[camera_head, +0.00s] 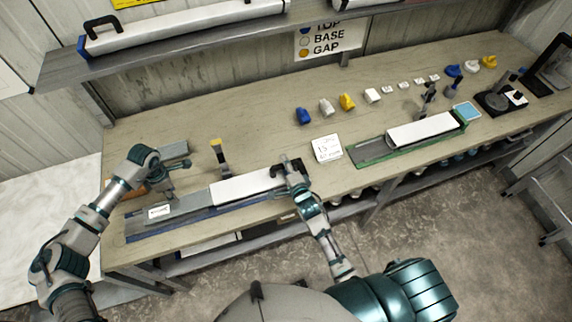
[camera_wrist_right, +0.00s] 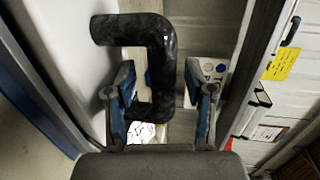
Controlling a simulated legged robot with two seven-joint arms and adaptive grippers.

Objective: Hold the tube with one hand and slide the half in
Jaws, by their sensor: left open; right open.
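A grey tube (camera_head: 188,203) with a white label lies in a long blue tray (camera_head: 135,230) on the bench. The white half (camera_head: 240,187) lies in line with it on the right, its left end close to the grey tube. The black handle (camera_wrist_right: 158,50) stands at the right end of the white half. My right gripper (camera_wrist_right: 165,92) is open, with part of the handle between its fingers; whether they touch it I cannot tell. My left gripper (camera_head: 172,193) is open just above the left part of the grey tube; its fingertips are small and contact is unclear.
A yellow-topped clamp (camera_head: 219,152) stands behind the tray. A white card (camera_head: 326,148) and a green tray (camera_head: 370,153) with another white piece lie to the right. Blue, white and yellow caps (camera_head: 347,102) stand farther back. A shelf (camera_head: 160,55) overhangs the bench's rear.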

